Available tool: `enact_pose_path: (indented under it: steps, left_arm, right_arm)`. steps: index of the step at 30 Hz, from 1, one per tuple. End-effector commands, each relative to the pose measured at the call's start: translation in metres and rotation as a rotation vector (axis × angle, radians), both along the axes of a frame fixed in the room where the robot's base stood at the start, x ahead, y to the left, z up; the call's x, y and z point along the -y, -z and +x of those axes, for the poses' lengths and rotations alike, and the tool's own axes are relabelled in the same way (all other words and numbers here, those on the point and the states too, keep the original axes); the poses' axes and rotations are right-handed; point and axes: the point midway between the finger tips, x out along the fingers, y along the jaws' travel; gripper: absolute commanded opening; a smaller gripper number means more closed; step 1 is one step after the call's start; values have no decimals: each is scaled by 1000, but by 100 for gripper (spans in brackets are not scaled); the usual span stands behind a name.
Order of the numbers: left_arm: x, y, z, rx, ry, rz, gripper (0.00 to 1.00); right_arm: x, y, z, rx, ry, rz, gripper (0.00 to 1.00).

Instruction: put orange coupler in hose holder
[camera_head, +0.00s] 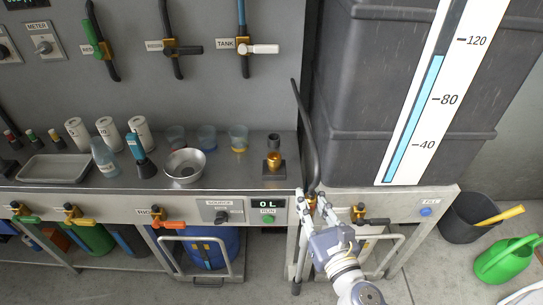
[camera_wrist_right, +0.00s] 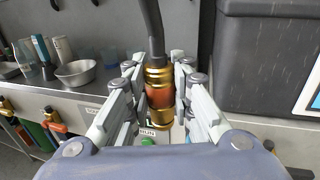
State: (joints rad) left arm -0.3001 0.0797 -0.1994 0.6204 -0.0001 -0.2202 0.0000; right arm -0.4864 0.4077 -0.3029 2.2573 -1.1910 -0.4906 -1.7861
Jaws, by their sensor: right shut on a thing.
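The orange coupler (camera_wrist_right: 159,97) has an orange band between gold rings and sits upright at the end of a dark hose (camera_wrist_right: 152,28). In the head view the hose (camera_head: 305,125) curves down at the counter's right end to the coupler, which is mostly hidden by the fingers. My right gripper (camera_head: 314,196) is shut on the coupler; its fingers stand on both sides of it in the wrist view (camera_wrist_right: 159,88). A small black stand with a gold piece (camera_head: 273,164) is on the counter; I cannot tell whether it is the hose holder. My left gripper is not in view.
The steel counter (camera_head: 235,178) holds a tray (camera_head: 53,168), a bowl (camera_head: 185,165) and several cups. A brass valve (camera_head: 358,211) is beside my gripper.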

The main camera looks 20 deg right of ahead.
Motion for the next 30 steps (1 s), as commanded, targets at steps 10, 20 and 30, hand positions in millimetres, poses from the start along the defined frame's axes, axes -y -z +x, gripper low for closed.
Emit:
enact_pose_path:
  steps: [10, 20, 30]
  left_arm:
    - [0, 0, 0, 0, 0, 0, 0]
    - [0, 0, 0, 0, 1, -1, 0]
    - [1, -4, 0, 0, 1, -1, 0]
  right_arm:
    - [31, -6, 80, 9, 18, 9, 0]
    - [35, -7, 88, 8, 19, 12, 0]
    - [24, -6, 122, 11, 20, 17, 0]
